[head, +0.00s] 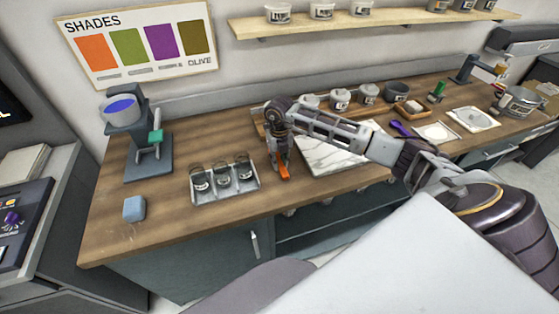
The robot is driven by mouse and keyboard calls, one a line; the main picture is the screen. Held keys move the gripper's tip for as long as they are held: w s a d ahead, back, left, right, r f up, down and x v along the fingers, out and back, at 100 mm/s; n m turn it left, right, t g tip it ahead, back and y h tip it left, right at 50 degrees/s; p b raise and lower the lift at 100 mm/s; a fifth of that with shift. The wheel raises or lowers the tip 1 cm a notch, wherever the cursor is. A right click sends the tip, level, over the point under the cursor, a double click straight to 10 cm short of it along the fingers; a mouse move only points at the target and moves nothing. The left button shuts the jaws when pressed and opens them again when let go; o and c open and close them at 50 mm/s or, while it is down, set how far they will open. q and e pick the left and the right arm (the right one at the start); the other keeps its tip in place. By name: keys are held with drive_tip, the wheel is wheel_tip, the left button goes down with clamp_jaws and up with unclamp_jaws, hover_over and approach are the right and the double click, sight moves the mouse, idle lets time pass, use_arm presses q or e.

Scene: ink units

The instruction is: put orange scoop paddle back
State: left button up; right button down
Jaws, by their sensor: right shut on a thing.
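The orange scoop paddle (284,172) is in the grip of my right gripper (280,158), which is shut on it. Only its orange end shows below the fingers; the rest is hidden by the gripper. The paddle is over the wooden counter (180,225), between a tray of jars and a white marble slab (325,160), near the counter's front. I cannot tell whether it touches the counter. My left gripper is not in view.
The tray (228,192) with dark jars stands just left of my right gripper. A blue block (134,208) lies at the front left, by a stand with a blue-filled cup (122,108). Lidded pots (340,99) stand behind the slab. A purple paddle (399,128) lies further right.

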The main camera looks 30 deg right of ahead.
sight(280, 162)
drive_tip(key=shift+f, duration=0.1)
drive_tip(key=c, duration=1.3)
unclamp_jaws()
drive_tip(key=shift+r, duration=0.25)
drive_tip(key=shift+r+b, duration=1.05)
drive_tip(key=shift+r, duration=4.85)
drive_tip(key=shift+f, duration=0.1)
